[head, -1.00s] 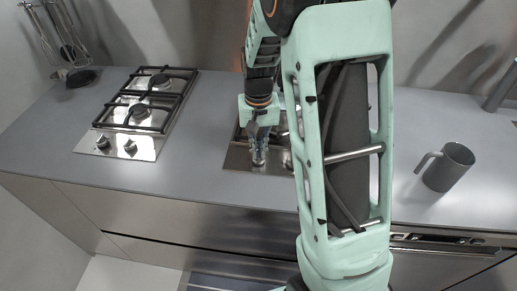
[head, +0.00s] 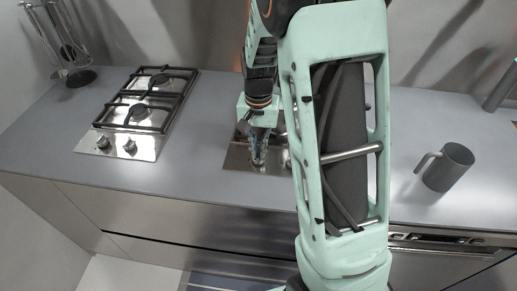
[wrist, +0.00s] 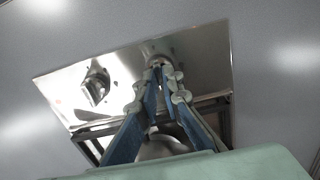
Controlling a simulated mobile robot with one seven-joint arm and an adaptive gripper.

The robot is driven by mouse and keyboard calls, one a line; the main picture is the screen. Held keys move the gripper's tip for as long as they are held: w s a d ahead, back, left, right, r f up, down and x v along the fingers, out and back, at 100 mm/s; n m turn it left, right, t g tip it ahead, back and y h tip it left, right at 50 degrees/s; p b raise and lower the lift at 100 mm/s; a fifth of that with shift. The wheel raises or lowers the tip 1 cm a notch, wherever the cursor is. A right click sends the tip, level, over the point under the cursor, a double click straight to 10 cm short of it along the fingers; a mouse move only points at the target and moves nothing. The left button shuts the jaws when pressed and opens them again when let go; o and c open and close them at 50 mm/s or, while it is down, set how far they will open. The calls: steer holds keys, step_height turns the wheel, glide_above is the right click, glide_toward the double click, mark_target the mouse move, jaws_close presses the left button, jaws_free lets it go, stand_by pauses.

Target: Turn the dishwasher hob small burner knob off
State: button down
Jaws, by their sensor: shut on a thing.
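A steel hob (head: 235,158) lies flush in the counter in the middle of the head view, mostly hidden behind my arm. In the wrist view its steel panel (wrist: 60,84) carries one free knob (wrist: 95,88) on the left. My gripper (wrist: 166,72) points down at the panel, its fingers shut on a second knob (wrist: 157,61), which is mostly hidden between the fingertips. In the head view my gripper (head: 258,158) is low over the front of this hob. Its burners are largely covered by my arm and fingers.
Another two-burner hob (head: 112,147) with two knobs sits to the left. A grey mug (head: 449,167) stands on the counter at right. Utensils (head: 70,50) hang at the back left. The counter (head: 190,175) between the hobs is clear.

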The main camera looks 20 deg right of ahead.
mark_target(258, 154)
steer(key=c, duration=2.1)
jaws_free()
step_height(258, 154, up, 12)
steer(key=shift+r, duration=0.1)
